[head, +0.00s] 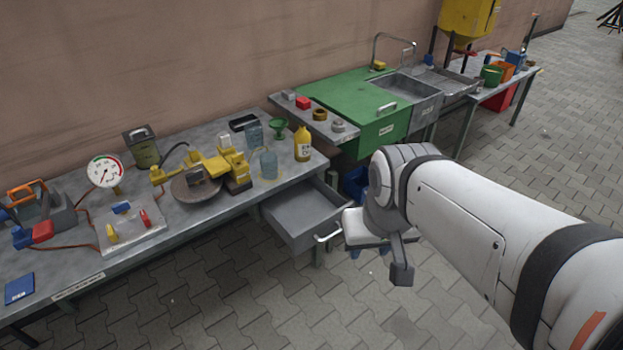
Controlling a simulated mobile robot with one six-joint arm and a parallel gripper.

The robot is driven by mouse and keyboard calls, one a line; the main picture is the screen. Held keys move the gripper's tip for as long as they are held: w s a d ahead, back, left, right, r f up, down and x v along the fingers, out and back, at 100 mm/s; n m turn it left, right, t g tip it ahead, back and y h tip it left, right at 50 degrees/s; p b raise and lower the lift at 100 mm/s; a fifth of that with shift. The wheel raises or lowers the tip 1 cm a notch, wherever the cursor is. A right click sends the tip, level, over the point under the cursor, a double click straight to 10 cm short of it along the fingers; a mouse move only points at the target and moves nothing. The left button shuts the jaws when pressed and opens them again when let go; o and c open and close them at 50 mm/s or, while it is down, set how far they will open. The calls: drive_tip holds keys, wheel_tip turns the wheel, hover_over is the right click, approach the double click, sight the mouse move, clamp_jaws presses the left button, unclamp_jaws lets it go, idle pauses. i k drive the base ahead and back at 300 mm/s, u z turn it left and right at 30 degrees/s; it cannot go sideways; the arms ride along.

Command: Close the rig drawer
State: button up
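The rig drawer (300,214) is a grey metal tray pulled out from under the right end of the near workbench. It stands open and looks empty. Its pale bar handle (328,233) is on the front face. My gripper (392,262) is just to the right of the drawer front, close to the handle. I cannot tell whether it touches the handle. A dark finger points down, and the arm hides part of the gripper, so its opening is not clear.
The workbench (190,231) above the drawer carries a gauge (104,171), a yellow clamp device (218,165) and a yellow bottle (303,144). A green cabinet (345,97) with a sink stands behind. A blue bin (354,184) is beside the drawer. The paved floor in front is clear.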

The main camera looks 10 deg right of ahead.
sight(308, 213)
drive_tip(key=u, duration=0.05)
drive_tip(key=i, duration=1)
drive_tip(key=z, duration=0.85)
drive_tip(key=k, duration=1.25)
drive_tip(key=u, duration=0.95)
drive_tip(key=i, duration=1)
drive_tip(key=u, duration=0.05)
